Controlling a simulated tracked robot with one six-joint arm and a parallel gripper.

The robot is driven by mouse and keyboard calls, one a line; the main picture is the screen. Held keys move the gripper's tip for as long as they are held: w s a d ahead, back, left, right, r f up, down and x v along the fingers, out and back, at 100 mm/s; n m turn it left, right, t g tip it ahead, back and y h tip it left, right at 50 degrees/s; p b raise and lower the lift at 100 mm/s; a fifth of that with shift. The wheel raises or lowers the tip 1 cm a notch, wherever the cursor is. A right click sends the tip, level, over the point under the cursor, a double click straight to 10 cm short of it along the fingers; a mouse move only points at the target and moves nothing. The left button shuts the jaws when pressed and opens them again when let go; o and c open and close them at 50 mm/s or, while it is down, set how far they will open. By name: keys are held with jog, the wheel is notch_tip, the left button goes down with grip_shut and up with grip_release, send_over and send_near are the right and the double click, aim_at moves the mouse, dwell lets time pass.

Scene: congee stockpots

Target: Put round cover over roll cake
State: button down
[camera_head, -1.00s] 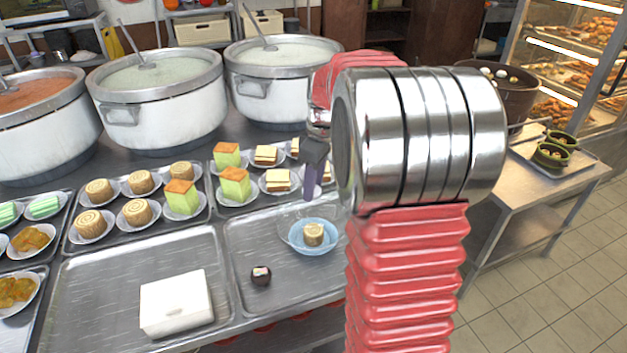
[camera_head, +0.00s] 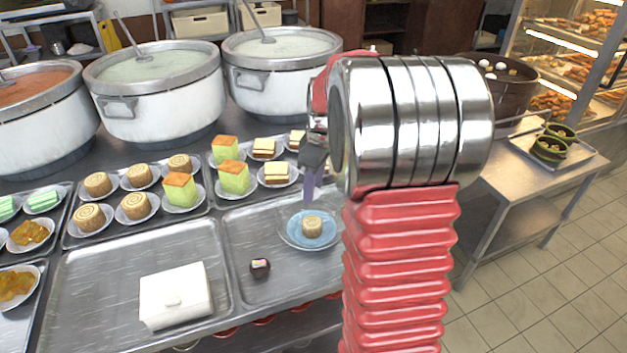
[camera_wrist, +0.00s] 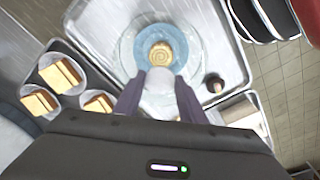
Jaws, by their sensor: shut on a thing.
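The roll cake (camera_head: 312,227), tan with a spiral top, sits on a blue plate (camera_head: 326,238) on the right-hand tray. It also shows in the wrist view (camera_wrist: 161,52). The clear round cover has a pale knob (camera_wrist: 160,80). My gripper (camera_wrist: 160,92) is shut on this knob. In the wrist view the cover's faint rim surrounds the cake and plate. I cannot tell whether the cover touches the plate or hangs above it. In the head view my gripper (camera_head: 311,186) is above and just behind the cake, partly hidden by my arm.
A small dark sweet (camera_head: 260,268) lies left of the plate. A white lidded box (camera_head: 175,295) stands on the left tray (camera_head: 95,270). Several saucers of cakes stand behind, including an orange-topped green cake (camera_head: 234,177). Large stockpots (camera_head: 160,105) line the back.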

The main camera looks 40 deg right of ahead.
jog(key=shift+f, duration=1.95)
jog(key=c, duration=1)
grip_release()
jog(key=shift+c, duration=0.2)
jog(key=shift+r, duration=0.1)
jog(key=shift+r, duration=3.45)
jog(key=shift+s, duration=0.1)
